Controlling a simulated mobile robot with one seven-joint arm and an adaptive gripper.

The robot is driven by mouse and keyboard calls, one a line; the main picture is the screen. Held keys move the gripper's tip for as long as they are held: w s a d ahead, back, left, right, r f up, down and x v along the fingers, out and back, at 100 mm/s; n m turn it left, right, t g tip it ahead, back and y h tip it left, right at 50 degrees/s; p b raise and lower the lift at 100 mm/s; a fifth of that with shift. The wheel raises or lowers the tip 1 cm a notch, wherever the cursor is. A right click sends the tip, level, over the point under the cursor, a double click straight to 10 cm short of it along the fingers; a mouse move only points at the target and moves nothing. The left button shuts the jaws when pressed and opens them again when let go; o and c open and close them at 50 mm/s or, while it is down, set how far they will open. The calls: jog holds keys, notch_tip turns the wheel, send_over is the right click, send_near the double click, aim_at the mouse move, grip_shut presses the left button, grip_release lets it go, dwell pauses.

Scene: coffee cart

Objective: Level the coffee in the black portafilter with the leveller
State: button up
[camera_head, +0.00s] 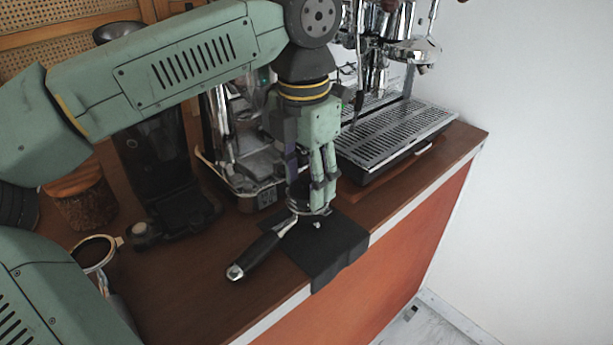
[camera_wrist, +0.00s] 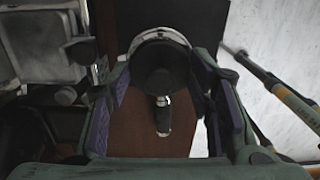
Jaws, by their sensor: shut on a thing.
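The black portafilter (camera_head: 262,252) lies on the counter's front mat, its black handle pointing toward the lower left. Its metal head is mostly hidden under my gripper (camera_head: 318,188). My gripper points straight down and is shut on the leveller (camera_wrist: 160,66), a dark round piece between the fingers in the wrist view. The leveller is right over the portafilter's head; whether it touches the coffee cannot be told. In the wrist view, a silver rim (camera_wrist: 160,36) shows around the leveller and the portafilter's handle (camera_wrist: 163,118) extends downward. The coffee is hidden.
A black mat (camera_head: 345,245) hangs over the counter's (camera_head: 215,275) front edge. The espresso machine's drip tray (camera_head: 395,138) is behind to the right. The counter right of the mat is bare.

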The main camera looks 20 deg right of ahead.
jog(key=shift+r, duration=0.15)
jog(key=shift+r+p, duration=1.1)
jog(key=shift+r, duration=0.2)
jog(key=shift+r, duration=0.15)
jog(key=shift+r+p, duration=2)
jog(key=shift+r, duration=0.45)
